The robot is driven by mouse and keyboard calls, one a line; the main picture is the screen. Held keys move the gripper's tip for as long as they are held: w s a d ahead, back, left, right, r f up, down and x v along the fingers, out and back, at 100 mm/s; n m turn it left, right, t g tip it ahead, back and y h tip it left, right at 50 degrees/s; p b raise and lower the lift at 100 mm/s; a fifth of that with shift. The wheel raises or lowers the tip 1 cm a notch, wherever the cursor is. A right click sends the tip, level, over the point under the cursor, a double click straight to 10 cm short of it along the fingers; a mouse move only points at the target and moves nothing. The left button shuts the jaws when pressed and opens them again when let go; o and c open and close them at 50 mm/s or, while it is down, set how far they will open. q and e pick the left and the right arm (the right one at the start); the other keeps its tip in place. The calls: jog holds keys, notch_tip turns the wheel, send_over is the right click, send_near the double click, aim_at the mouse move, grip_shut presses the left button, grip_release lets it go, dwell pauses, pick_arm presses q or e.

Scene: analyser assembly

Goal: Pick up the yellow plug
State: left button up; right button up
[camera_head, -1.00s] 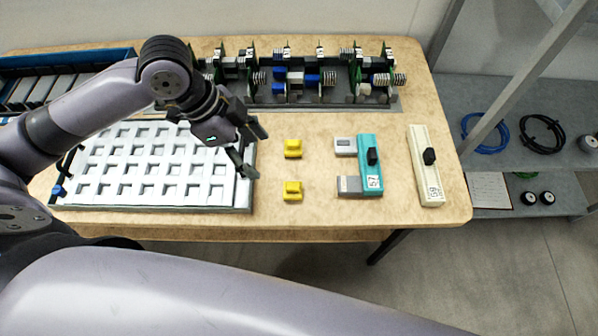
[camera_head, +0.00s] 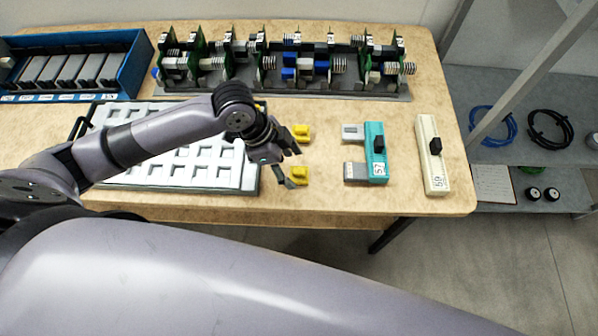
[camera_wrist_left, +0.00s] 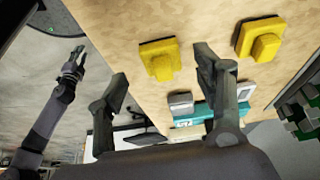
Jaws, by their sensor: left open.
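Two yellow plugs lie on the wooden table: a rear one (camera_head: 301,132) and a front one (camera_head: 299,175). My left gripper (camera_head: 294,162) is open and empty, close to both plugs at their left side in the head view. In the left wrist view the front plug (camera_wrist_left: 160,61) appears beyond the gap between the fingers, and the rear plug (camera_wrist_left: 259,40) lies outside the right finger. Neither plug is gripped. A second arm of mine with its gripper (camera_wrist_left: 74,62) shows small over the floor in the left wrist view; its jaws are unclear.
A teal module (camera_head: 375,146) with grey connectors and a cream module (camera_head: 431,160) lie right of the plugs. A white slotted tray (camera_head: 215,181) is under my left arm. A circuit-board rack (camera_head: 290,88) and a blue bin (camera_head: 137,68) stand behind.

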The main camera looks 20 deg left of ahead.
aim_at(296, 171)
pick_arm(q)
jog(key=x, duration=0.3)
jog(key=shift+w+d+f, duration=0.15)
jog(key=shift+d+f, duration=0.05)
jog(key=c, duration=1.4)
